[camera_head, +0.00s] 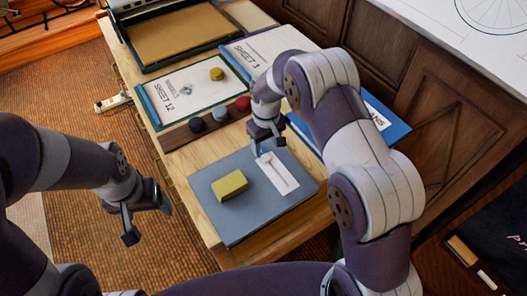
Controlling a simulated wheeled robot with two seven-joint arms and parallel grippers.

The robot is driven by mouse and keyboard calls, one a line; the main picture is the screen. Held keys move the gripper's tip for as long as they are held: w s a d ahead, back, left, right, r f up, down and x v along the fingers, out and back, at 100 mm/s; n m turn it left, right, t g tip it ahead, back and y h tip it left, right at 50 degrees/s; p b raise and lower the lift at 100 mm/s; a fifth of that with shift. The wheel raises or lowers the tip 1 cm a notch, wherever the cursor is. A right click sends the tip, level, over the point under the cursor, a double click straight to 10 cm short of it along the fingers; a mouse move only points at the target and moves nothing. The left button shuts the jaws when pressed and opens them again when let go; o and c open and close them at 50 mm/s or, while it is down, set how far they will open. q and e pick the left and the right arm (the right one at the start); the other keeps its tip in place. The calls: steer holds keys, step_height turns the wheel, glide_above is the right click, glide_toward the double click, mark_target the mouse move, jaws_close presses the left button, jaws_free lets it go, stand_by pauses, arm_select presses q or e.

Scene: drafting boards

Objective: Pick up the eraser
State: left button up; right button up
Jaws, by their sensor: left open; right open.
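A yellow block (229,187), which looks like the eraser, lies on a blue-grey board (234,224) at the front of the wooden table. A white card (280,172) with a narrow drawn or inset shape lies on the same board, right of the block. My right gripper (269,147) is open and points down above the board's far edge, beyond the card and up and right of the block. My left gripper (149,222) is open and empty, off the table's left side. Neither gripper touches the block.
Several small knobs, including a red one (243,104), sit on a brown strip behind the board. A yellow round piece (217,74) lies on a white sheet (180,93). A tan tray (178,38) stands farther back. Blue-edged boards lie partly behind my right arm.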

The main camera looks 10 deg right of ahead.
mark_target(266, 155)
steer(key=shift+s+a+f, duration=0.25)
steer(key=shift+f, duration=0.3)
steer(key=shift+s+a+f, duration=0.2)
steer(key=shift+a+f, duration=0.05)
steer(key=shift+f, duration=0.3)
steer(key=shift+w+d+f, duration=0.1)
steer(key=shift+f, duration=0.15)
steer(key=shift+w+d+f, duration=0.1)
steer(key=shift+d+f, duration=0.05)
steer(key=shift+d, duration=0.15)
steer(key=shift+a, duration=0.2)
jaws_close()
steer(key=shift+d, duration=0.1)
steer(key=r, duration=0.4)
steer(key=shift+s+a+r, duration=0.25)
steer(key=shift+r, duration=0.1)
steer(key=s+a+r+b, duration=0.1)
steer(key=s+a+r, duration=0.5)
steer(key=s+a, duration=0.1)
steer(key=shift+s+r, duration=0.25)
steer(key=shift+s, duration=0.55)
